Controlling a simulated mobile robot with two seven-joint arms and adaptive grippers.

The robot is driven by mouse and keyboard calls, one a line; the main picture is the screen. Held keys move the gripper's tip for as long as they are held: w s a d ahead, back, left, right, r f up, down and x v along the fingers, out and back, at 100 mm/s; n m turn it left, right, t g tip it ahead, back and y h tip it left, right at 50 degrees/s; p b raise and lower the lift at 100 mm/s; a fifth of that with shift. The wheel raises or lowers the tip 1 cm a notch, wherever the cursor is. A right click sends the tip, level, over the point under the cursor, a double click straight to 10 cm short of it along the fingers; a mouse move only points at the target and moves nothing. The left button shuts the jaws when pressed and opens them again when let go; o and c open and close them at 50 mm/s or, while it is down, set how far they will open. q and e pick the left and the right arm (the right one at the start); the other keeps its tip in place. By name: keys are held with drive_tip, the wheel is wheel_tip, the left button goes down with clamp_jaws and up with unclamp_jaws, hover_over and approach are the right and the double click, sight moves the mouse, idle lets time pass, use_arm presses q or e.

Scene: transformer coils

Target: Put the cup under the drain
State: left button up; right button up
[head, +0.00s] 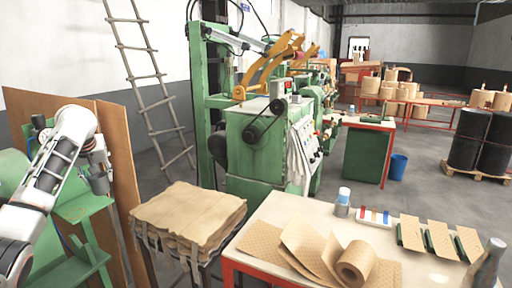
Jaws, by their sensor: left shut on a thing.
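My left arm comes in from the left, and its gripper (98,172) is at the green stand (78,208) on the left, in front of a brown board. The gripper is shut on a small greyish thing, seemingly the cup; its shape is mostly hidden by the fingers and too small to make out. I cannot pick out the drain clearly.
A stack of brown sheets (188,215) lies on a small stand right of the green stand. A table (285,208) at front right holds a paper roll (356,263), a bottle (342,202) and green-and-tan pieces. A green winding machine (255,145) stands behind. A ladder (150,90) leans on the wall.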

use_arm(q)
drive_tip(key=s+d+f+m+h, duration=0.15)
drive_tip(key=s+d+f, duration=0.25)
drive_tip(key=s+d, duration=0.6)
drive_tip(key=s+d+f+m+h, duration=0.1)
drive_tip(key=s+d+f+m, duration=0.2)
drive_tip(key=s+d, duration=0.75)
drive_tip(key=s+d+f+m+t, duration=0.1)
drive_tip(key=s+d+f+m, duration=0.1)
drive_tip(key=s+d+f, duration=0.3)
drive_tip(key=s+d+h, duration=0.1)
drive_tip(key=s+d, duration=0.3)
drive_tip(key=shift+d+f, duration=0.35)
drive_tip(key=shift+f, duration=0.05)
drive_tip(key=shift+w, duration=0.1)
